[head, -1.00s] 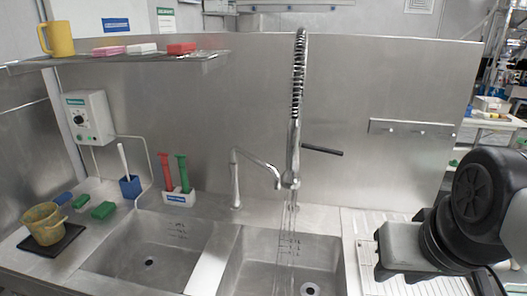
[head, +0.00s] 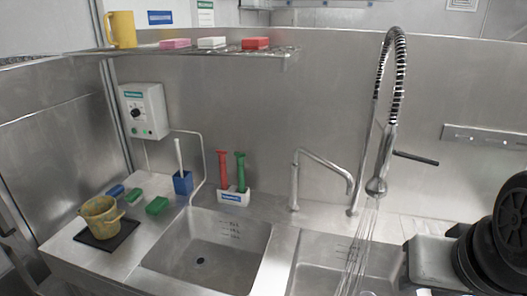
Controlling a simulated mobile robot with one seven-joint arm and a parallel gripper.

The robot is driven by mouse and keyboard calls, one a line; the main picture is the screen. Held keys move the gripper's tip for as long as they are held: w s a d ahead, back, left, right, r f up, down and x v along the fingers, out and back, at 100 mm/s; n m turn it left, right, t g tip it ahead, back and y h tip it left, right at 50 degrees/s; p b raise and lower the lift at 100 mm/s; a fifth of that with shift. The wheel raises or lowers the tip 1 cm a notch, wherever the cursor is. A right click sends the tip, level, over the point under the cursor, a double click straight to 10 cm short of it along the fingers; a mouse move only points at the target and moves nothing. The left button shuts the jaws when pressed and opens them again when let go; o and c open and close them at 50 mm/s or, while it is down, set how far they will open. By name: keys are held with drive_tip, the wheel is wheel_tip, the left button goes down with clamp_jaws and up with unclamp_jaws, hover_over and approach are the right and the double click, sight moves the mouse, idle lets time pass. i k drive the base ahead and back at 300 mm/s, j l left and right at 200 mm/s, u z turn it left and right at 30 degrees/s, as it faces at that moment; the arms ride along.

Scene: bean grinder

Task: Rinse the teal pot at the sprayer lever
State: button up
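No teal pot shows in the head view. The only pot in sight is a yellow-brown one (head: 100,214) with a handle, upright on a black mat (head: 118,237) at the left of the counter. The sprayer (head: 378,180) hangs on a coiled spring hose over the right sink, tilted, with water streaming from it. Its black lever (head: 416,158) sticks out to the right. Black and grey parts of my arm fill the lower right, in front of the right sink's side. My gripper's fingers cannot be seen.
The left sink (head: 205,250) is empty; the right sink (head: 335,272) is partly hidden. A plain faucet (head: 295,185) stands between them. A shelf (head: 200,54) holds a yellow mug and blocks.

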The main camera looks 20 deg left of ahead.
sight(413, 157)
drive_tip(key=i+j, duration=0.1)
drive_tip(key=j, duration=3.25)
drive_tip(key=k+j, duration=0.1)
drive_tip(key=j, duration=0.4)
drive_tip(key=k+j, duration=0.1)
drive_tip(key=j, duration=0.45)
drive_tip(key=i+j, duration=0.2)
